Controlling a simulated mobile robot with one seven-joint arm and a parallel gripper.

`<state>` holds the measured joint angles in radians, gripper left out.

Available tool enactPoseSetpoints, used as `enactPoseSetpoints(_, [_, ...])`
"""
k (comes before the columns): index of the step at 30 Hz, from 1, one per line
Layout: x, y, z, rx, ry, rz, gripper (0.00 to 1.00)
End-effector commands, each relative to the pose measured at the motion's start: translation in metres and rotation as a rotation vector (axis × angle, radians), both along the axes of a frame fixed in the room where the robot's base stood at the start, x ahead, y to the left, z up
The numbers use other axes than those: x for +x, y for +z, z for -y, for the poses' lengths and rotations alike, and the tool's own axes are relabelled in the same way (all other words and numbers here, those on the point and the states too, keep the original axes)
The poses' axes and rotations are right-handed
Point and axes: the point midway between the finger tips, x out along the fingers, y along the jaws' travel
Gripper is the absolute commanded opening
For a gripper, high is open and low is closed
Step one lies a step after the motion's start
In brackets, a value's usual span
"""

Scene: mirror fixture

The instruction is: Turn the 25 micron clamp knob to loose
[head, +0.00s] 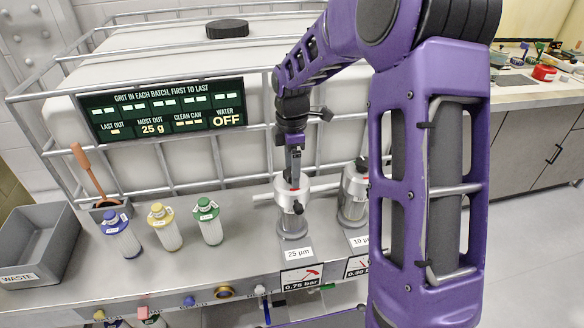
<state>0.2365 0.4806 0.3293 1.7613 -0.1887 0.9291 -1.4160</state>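The 25 µm filter housing (292,223) stands on the grey bench, with a pale clamp band around its upper part. A small dark knob (297,208) sticks out at the front of this band. My gripper (294,183) points down at the top of the housing, just above and behind the knob in the picture. Its fingers are too small and overlapped to tell whether they are open or touching anything. The knob's setting cannot be read. A "25 µm" label (298,253) lies in front of the housing, above a gauge (302,276) marked 0.75 bar.
The 10 µm housing (354,197) stands close on the right, partly behind my arm. Blue (121,236), yellow (164,228) and green-topped (208,222) cartridges stand to the left. A grey waste tray (40,240) is far left. A caged white tank (190,75) with a display board (163,109) stands behind.

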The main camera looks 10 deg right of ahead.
Motion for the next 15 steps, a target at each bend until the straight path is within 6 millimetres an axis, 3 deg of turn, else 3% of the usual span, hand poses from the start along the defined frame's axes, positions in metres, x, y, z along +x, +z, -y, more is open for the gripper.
enactPoseSetpoints(8, [0.000,0.003,0.000,0.000,-0.001,0.001,0.80])
enactPoseSetpoints(11, [0.000,0.012,0.000,0.000,-0.001,0.001,0.80])
enactPoseSetpoints(15, [0.001,0.039,0.000,0.000,-0.002,0.005,0.80])
